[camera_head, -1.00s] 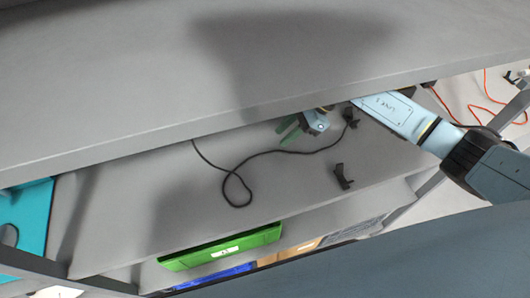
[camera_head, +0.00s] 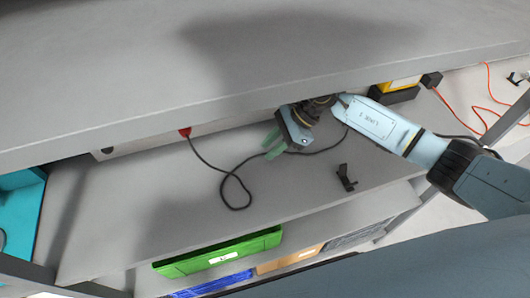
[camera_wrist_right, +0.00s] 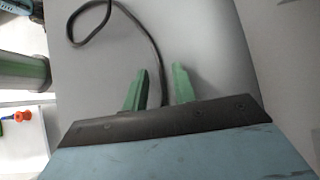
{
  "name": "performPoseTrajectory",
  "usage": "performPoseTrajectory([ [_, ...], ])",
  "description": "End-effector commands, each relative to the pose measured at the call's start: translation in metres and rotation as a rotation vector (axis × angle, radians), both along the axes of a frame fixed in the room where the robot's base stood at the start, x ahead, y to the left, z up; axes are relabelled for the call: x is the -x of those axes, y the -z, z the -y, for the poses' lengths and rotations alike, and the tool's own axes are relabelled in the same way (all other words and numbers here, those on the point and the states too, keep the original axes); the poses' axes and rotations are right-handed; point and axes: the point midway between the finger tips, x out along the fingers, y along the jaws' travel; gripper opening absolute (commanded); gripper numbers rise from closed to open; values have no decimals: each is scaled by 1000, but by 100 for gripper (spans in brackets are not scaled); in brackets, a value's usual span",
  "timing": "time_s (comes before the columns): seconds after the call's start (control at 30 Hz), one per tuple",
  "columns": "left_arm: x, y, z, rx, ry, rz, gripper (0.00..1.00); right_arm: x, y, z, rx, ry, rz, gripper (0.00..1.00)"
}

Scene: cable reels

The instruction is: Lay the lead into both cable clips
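The black lead (camera_head: 232,178) runs from a red fitting (camera_head: 185,132) on the left, makes a loop on the grey shelf, and passes rightward by my right gripper (camera_head: 271,146). One black cable clip (camera_head: 345,178) stands on the shelf at right, apart from the lead. The other clip cannot be made out; my right arm covers that area. In the right wrist view, my right gripper (camera_wrist_right: 160,86) has its green fingers apart, and the lead (camera_wrist_right: 152,48) runs between them in the picture. I cannot tell whether they touch it. My left gripper is not in view.
A grey upper shelf (camera_head: 120,70) overhangs the working shelf (camera_head: 130,210). The shelf's front left is clear.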

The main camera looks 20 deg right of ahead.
Motion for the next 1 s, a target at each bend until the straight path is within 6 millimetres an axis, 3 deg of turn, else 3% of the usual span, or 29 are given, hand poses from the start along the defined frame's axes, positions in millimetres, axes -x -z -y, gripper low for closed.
performPoseTrajectory([
  [0.17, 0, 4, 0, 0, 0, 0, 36, 0, 3, -3, 0, 0, 0, 26],
  [0.57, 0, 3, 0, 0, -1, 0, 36, 0, 3, -2, 0, 0, 0, 0],
  [1.0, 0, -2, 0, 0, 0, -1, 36, 0, -5, -2, 0, 0, 1, 0],
])
